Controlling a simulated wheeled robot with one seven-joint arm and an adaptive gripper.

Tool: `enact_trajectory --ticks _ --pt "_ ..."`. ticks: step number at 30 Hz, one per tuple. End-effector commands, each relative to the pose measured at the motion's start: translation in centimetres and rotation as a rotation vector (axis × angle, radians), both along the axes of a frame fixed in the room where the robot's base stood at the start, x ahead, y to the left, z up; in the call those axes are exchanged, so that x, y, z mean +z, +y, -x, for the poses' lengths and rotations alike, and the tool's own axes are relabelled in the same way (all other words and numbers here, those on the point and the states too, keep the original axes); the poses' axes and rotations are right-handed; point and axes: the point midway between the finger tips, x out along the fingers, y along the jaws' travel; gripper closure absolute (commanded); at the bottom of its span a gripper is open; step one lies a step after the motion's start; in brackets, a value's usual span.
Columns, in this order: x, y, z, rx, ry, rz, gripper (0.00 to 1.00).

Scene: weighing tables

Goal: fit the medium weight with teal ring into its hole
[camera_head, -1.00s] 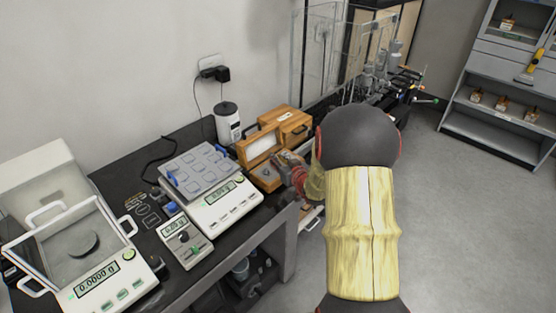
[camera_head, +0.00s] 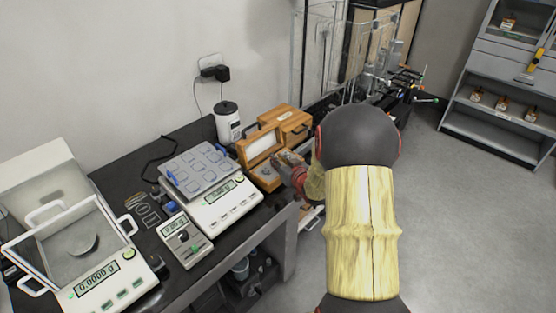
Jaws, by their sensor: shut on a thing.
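An open wooden weight box (camera_head: 266,183) stands on the black table, its lid raised at the back with a pale lining. The holes inside it are too small to make out. My gripper (camera_head: 287,161) is over the right side of the box, reaching in from the right, low and close to it. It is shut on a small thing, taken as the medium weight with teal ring. The weight and its ring are hidden or too small to see, and I cannot tell whether it touches a hole.
A closed wooden case (camera_head: 291,124) stands behind the box. A balance (camera_head: 226,207) with a tray of blue-edged pads is left of it, with a small meter (camera_head: 187,241) and a glass-doored balance (camera_head: 93,262) further left. A white canister (camera_head: 228,122) stands behind.

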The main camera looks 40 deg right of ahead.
Motion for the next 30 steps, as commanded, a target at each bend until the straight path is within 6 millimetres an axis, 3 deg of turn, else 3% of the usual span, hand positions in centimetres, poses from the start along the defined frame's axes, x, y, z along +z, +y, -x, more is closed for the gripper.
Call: enact_trajectory --ticks 21,22,30 --pt "-2.1 0.0 0.0 0.000 0.000 0.000 1.00" --pt "-2.0 0.0 0.0 0.000 0.000 0.000 0.84" --pt "-2.0 0.0 0.0 0.000 0.002 -0.001 0.69"
